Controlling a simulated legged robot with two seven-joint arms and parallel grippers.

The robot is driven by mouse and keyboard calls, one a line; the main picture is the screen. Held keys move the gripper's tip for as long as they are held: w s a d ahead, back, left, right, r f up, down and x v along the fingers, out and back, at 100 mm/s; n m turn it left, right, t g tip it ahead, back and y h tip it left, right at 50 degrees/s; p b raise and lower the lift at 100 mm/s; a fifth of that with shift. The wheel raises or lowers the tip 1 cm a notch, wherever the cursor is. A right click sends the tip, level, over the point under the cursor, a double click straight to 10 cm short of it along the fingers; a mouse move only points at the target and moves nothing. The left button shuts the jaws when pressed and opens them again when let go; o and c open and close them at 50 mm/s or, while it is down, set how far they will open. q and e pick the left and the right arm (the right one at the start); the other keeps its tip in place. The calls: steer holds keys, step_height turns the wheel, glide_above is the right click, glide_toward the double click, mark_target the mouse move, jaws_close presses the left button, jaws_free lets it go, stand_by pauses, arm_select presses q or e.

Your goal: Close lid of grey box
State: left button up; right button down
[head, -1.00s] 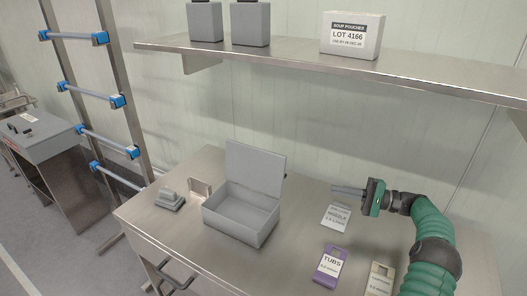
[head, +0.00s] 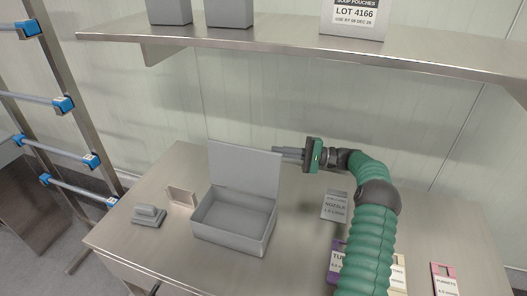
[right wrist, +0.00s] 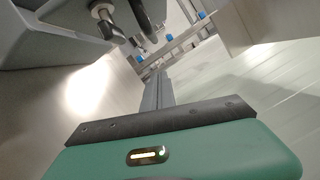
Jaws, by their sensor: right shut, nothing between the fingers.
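The grey box (head: 219,240) stands on the steel table with its lid (head: 244,169) raised upright at the back edge. The box looks empty inside. My right gripper (head: 275,151) is shut and empty, its fingers pointing left at the height of the lid's upper right edge. In the head view the fingertips look very close to that edge; I cannot tell whether they touch. The right wrist view shows the shut fingers (right wrist: 158,92) and, at upper left, a large grey surface that I cannot name for certain. My left gripper is out of view.
A small grey block (head: 148,214) and a metal bracket (head: 182,197) sit left of the box on the table (head: 285,270). A shelf (head: 290,51) with boxes hangs above. A rack (head: 62,105) stands at left.

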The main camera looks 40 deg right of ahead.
steer(key=w+a+r+p, duration=0.1)
steer(key=a, duration=0.5)
steer(key=shift+w+r, duration=0.3)
